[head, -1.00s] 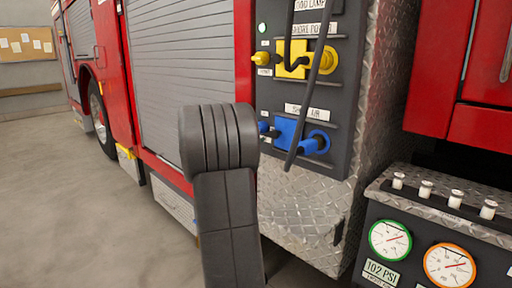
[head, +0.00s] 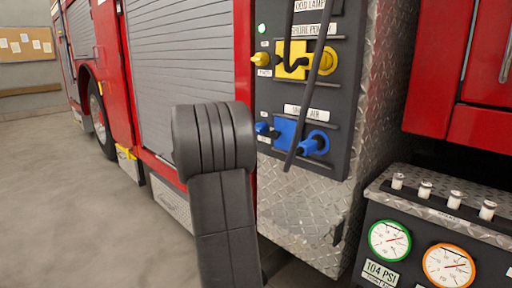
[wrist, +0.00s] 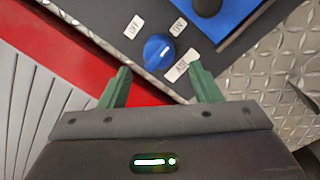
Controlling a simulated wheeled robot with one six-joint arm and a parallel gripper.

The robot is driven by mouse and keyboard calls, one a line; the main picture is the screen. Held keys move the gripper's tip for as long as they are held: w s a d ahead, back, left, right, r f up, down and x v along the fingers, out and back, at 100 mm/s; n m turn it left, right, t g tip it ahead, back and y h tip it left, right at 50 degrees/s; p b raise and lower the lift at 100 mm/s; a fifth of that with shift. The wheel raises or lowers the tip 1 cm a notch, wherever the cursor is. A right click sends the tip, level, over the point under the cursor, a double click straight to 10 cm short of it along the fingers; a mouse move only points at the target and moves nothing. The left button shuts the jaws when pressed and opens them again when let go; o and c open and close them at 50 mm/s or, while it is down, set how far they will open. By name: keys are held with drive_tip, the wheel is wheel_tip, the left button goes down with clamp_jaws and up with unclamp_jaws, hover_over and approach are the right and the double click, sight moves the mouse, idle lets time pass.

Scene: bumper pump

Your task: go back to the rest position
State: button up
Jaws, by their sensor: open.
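My gripper (wrist: 160,88) shows in the wrist view with its two green fingers apart and nothing between them. A blue knob (wrist: 159,50) with a white mark lies just beyond the fingertips, between OFF and ON labels, with an AIR label beside it. I cannot tell the exact gap from the fingers to the knob. In the head view my arm stands in front of the truck and my gripper is not visible. There, the blue knob (head: 262,128) sits at the left of a blue plate (head: 286,130) on the dark panel.
A yellow knob (head: 260,60) and yellow plate (head: 291,60) sit higher on the panel. Black cables hang before it. A gauge box (head: 430,215) with several white switches stands at the right; one label reads 104 PSI. Open floor (head: 80,200) lies at the left.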

drive_tip(key=r+v, duration=0.1)
drive_tip(key=v, duration=0.9)
drive_tip(key=x, duration=0.9)
drive_tip(key=f+x, duration=0.1)
drive_tip(key=x, duration=0.4)
drive_tip(key=shift+w+d+b, duration=0.2)
drive_tip(key=shift+d+b, duration=0.1)
drive_tip(key=shift+s+a+r+n+p, duration=0.25)
drive_tip(key=shift+n+p, duration=0.45)
drive_tip(key=shift+p, duration=0.55)
drive_tip(key=n+p, duration=0.4)
drive_tip(key=p, duration=0.3)
drive_tip(key=shift+d+n+y, duration=0.15)
drive_tip(key=shift+n+y, duration=0.15)
drive_tip(key=n+p, duration=0.3)
drive_tip(key=p, duration=0.3)
drive_tip(key=shift+n, duration=0.3)
drive_tip(key=n+p, duration=0.3)
drive_tip(key=p, duration=0.3)
drive_tip(key=shift+s+d+y, duration=0.1)
drive_tip(key=shift+y, duration=0.3)
drive_tip(key=n+p, duration=0.4)
drive_tip(key=p, duration=0.4)
drive_tip(key=shift+r+t, duration=0.1)
drive_tip(key=shift+t, duration=0.2)
drive_tip(key=n+p, duration=0.2)
drive_tip(key=p, duration=0.1)
drive_tip(key=shift+s, duration=0.1)
